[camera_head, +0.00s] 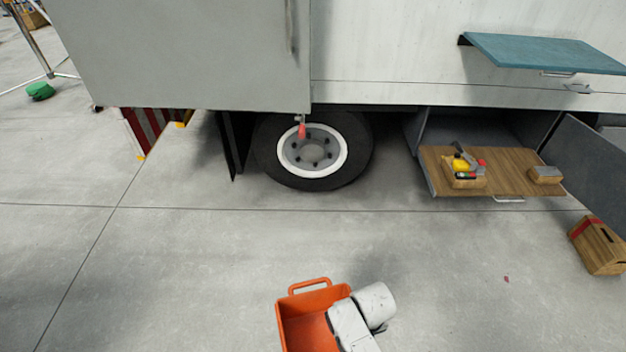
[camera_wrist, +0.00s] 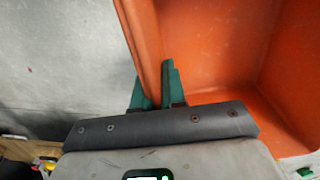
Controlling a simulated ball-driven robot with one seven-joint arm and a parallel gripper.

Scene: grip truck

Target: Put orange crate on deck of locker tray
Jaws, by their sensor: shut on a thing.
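The orange crate (camera_head: 300,318) is at the bottom middle of the head view, with a loop handle at its far side. It looks empty inside. In the wrist view the crate (camera_wrist: 215,50) fills the right half. My gripper (camera_wrist: 156,88) is shut on the crate's wall, one green finger on each side of it. In the head view my wrist covers the crate's right side. The locker tray (camera_head: 510,175) is a wooden deck pulled out low from the truck, at the right. A wooden box with tools (camera_head: 464,182) stands on its left part and a small wooden block (camera_head: 545,175) on its right.
The truck's wheel (camera_head: 312,150) is left of the tray. A teal shelf (camera_head: 545,52) juts out above the tray. An open grey locker door (camera_head: 592,155) stands at its right. A wooden box with a red stripe (camera_head: 598,246) is on the floor. The middle floor is clear.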

